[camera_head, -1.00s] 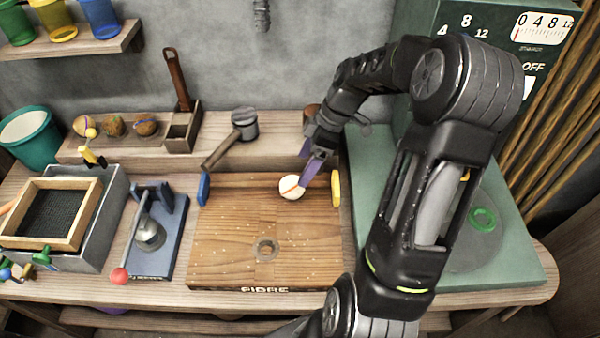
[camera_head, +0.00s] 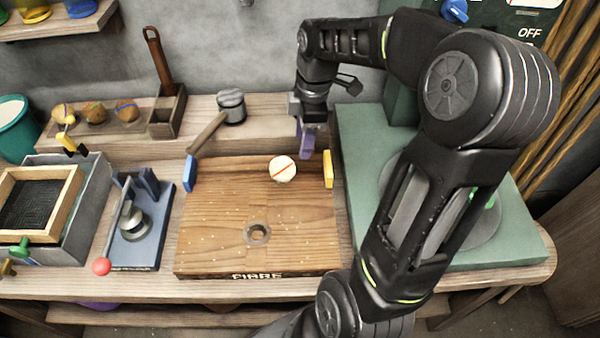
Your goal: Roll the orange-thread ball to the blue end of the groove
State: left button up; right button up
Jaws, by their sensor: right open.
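The pale ball with an orange thread (camera_head: 283,168) rests near the back edge of the wooden board (camera_head: 215,235). A blue block (camera_head: 189,173) marks the left end of this back strip and a yellow block (camera_head: 328,169) the right end. The ball is much closer to the yellow block. The groove itself is hard to make out. My right gripper (camera_head: 306,143), with purple fingers, is open and empty. In the picture it is just above and right of the ball, apart from it. My left gripper is not in view.
A mallet (camera_head: 231,106) lies on the raised shelf behind the board, its handle reaching towards the blue block. A blue press with a red knob (camera_head: 102,266) stands left of the board. A green machine (camera_head: 520,225) stands right. The strip between ball and blue block looks clear.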

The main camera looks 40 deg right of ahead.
jog(key=shift+s+d+f+m+g+h, duration=0.1)
jog(key=shift+s+d+m+g+h, duration=0.35)
jog(key=shift+s+d, duration=0.6)
jog(key=shift+c, duration=0.6)
jog(key=shift+s+d, duration=0.2)
jog(key=shift+c, duration=0.8)
jog(key=shift+f, duration=0.1)
jog(key=c, duration=0.6)
notch_tip(320, 180, down, 10)
jog(key=shift+a, duration=0.1)
grip_shut()
jog(key=shift+w+a, duration=0.9)
jog(key=shift+a, duration=0.05)
jog(key=shift+w+a+p, duration=0.3)
jog(key=shift+w+a, duration=0.15)
jog(key=shift+a, duration=0.1)
jog(key=w+a, duration=0.4)
jog(key=a, duration=0.1)
jog(key=w+a, duration=0.4)
jog(key=a, duration=0.1)
jog(key=w+a, duration=0.4)
jog(key=shift+w+a+b, duration=0.25)
jog(key=shift+a+b, duration=0.1)
jog(key=shift+a, duration=0.05)
